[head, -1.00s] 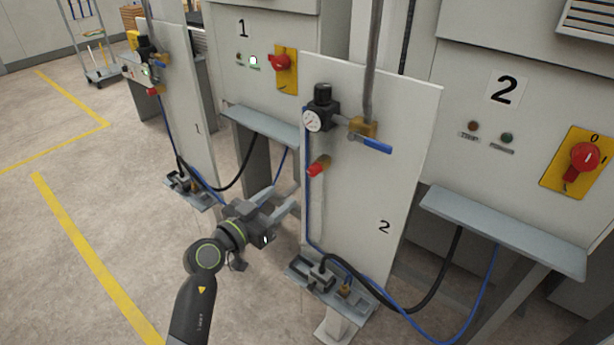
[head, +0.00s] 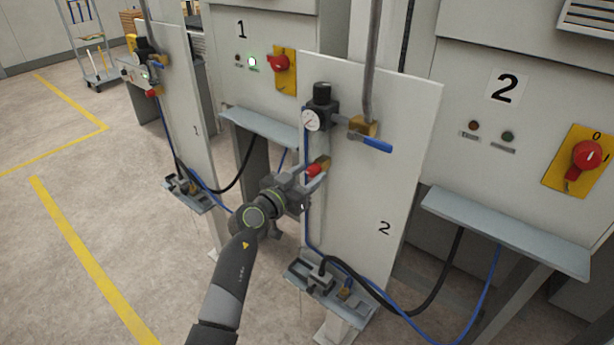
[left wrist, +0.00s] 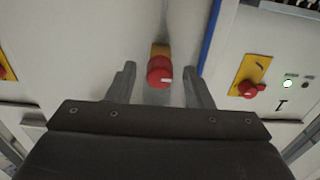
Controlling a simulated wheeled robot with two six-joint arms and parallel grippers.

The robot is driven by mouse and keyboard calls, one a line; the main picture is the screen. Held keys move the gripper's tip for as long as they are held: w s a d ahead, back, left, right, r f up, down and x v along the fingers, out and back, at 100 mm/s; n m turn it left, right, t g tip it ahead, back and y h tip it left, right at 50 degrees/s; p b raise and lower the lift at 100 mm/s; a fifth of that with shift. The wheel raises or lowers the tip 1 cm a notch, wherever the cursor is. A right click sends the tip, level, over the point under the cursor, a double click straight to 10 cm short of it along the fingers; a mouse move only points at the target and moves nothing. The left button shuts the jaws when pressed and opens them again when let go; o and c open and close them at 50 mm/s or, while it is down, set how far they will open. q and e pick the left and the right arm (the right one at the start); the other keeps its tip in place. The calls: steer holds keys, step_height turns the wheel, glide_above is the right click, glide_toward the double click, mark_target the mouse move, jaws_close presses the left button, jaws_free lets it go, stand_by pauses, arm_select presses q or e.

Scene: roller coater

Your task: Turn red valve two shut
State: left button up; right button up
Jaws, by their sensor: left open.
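Red valve two (head: 315,169) is a small red knob on a brass fitting, on the light panel marked 2 (head: 385,185). My left gripper (head: 304,178) is open right at the knob. In the left wrist view the red knob (left wrist: 159,72) shows between the two spread fingers, with a gap on each side. A white mark shows on the knob's face. Neither finger appears to touch the knob. My right gripper is not in view.
Above the knob are a pressure gauge (head: 311,120) and a blue lever (head: 377,145). A blue hose runs down the panel's left edge. Panel 1 (head: 190,110) stands to the left with its own red knob (head: 151,93). Open floor lies at the left.

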arm_select(q)
steer(key=shift+c, duration=0.4)
steer(key=c, duration=0.9)
steer(key=shift+r+m+p, duration=0.15)
steer(key=shift+m+p, duration=0.15)
steer(key=shift+p, duration=0.35)
steer(key=shift+m+p, duration=0.8)
steer(key=shift+p, duration=0.3)
steer(key=shift+m+p, duration=1.4)
steer(key=shift+m, duration=0.3)
steer(key=shift+f, duration=0.2)
steer(key=o, duration=1)
